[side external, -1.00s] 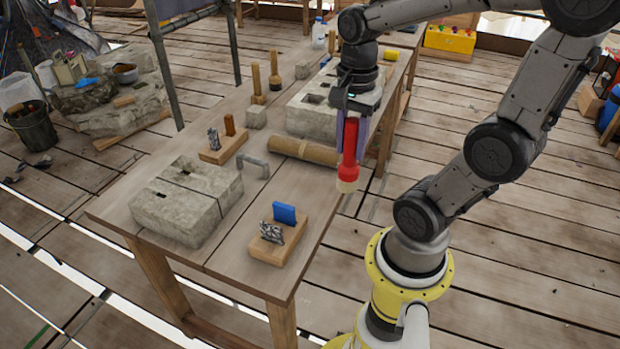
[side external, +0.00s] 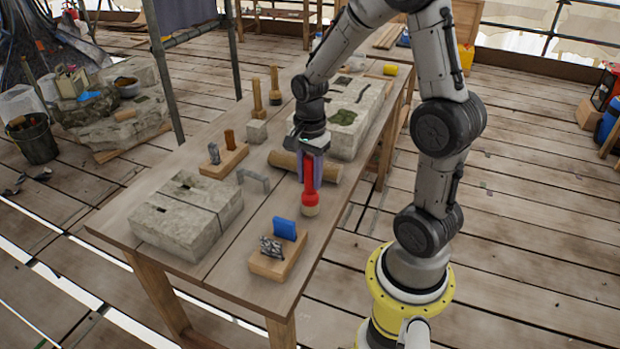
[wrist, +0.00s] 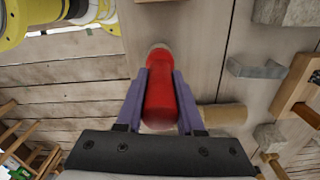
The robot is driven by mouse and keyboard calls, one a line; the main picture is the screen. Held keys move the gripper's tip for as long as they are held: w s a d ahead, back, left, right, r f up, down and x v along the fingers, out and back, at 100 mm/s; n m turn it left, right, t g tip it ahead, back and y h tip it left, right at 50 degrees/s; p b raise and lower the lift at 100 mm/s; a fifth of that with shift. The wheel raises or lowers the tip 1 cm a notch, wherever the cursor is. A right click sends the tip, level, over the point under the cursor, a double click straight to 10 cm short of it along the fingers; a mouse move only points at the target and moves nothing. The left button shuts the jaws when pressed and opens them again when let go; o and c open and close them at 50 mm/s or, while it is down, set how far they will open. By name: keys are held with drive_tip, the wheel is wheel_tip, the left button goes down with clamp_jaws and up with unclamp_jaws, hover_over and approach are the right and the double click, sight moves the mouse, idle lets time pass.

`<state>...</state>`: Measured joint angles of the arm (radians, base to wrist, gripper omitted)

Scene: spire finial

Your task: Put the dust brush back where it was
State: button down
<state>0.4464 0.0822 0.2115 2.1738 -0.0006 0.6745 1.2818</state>
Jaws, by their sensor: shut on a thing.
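The dust brush (side external: 309,200) has a red handle and a pale bristle end pointing down. My gripper (side external: 310,184) has its purple fingers shut on the red handle and holds the brush upright over the front right part of the wooden table (side external: 180,252). The bristle end is at or just above the tabletop; I cannot tell if it touches. In the wrist view the red brush (wrist: 160,95) sits between both fingers (wrist: 159,76), its pale end partly hidden behind the handle.
A wooden cylinder (side external: 325,172) lies just behind the brush. A wooden holder with blue and patterned pieces (side external: 268,268) stands in front. A grey metal handle (side external: 253,181) and a grooved stone block (side external: 180,222) are to the left. A larger stone block (side external: 352,135) stands behind.

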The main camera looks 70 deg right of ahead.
drive_tip(key=shift+f, duration=0.45)
drive_tip(key=shift+f, duration=0.15)
drive_tip(key=c, duration=0.5)
unclamp_jaws()
wheel_tip(320, 180, up, 12)
drive_tip(key=shift+r, duration=0.15)
drive_tip(key=shift+s+a+r+n+t, duration=0.8)
drive_tip(key=shift+s+a+n, duration=1.15)
drive_tip(key=shift+n, duration=1.35)
drive_tip(key=shift+s+a+r+n+t, duration=0.45)
drive_tip(key=shift+s+a+n+t, duration=0.9)
drive_tip(key=shift+a+n, duration=1.5)
drive_tip(key=shift+s+a+r+n+t, duration=0.65)
drive_tip(key=shift+s+a+n, duration=1.2)
drive_tip(key=shift+n, duration=1.9)
